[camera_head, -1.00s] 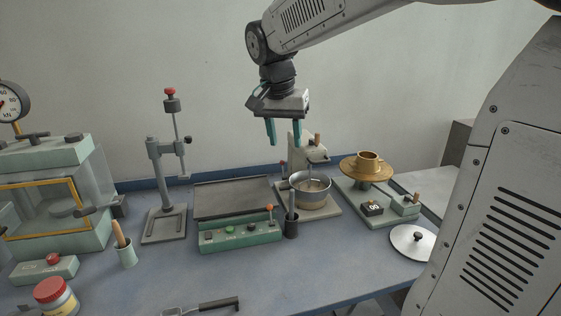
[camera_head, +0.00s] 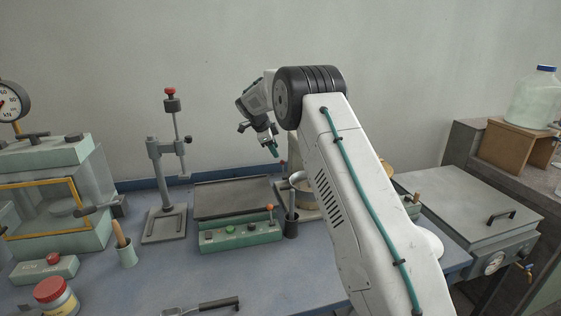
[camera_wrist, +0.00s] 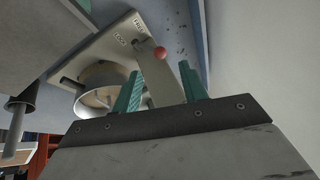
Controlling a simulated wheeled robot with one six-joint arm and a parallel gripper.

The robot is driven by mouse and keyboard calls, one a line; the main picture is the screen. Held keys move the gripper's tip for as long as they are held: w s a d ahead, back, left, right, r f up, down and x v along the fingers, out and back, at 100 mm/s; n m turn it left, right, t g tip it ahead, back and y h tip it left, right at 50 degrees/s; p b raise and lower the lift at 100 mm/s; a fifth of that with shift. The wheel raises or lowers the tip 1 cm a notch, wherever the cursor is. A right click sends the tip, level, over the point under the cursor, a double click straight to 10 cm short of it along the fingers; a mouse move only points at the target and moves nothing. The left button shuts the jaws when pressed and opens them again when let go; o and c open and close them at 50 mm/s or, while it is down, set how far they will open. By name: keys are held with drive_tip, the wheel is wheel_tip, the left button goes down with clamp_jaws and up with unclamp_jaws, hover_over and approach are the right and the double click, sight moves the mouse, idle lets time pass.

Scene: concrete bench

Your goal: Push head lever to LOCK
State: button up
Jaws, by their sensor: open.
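The mixer's head lever shows as a red ball knob (camera_wrist: 160,53) in the wrist view, close to the mixer's pale body (camera_wrist: 158,78). The words LOCK and FREE are printed on the pale base (camera_wrist: 106,46) beside it. I cannot tell at which word the lever stands. My gripper (camera_wrist: 161,86) is open and empty, and the knob appears beyond the gap between its teal fingers. In the head view my gripper (camera_head: 273,149) is above the back of the bench, near the mixer. My arm hides most of the mixer there. The steel bowl (camera_wrist: 98,78) sits on the base.
A flat grey tray (camera_head: 232,197) and a green button box (camera_head: 238,237) lie left of the mixer. A stand with a red-topped rod (camera_head: 164,190) is further left. The wall (camera_head: 215,60) rises close behind the bench.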

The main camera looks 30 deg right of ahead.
sight(281, 161)
drive_tip(key=x, duration=0.7)
drive_tip(key=shift+d+f, duration=0.1)
drive_tip(key=shift+f, duration=0.1)
drive_tip(key=shift+r, duration=0.1)
clamp_jaws()
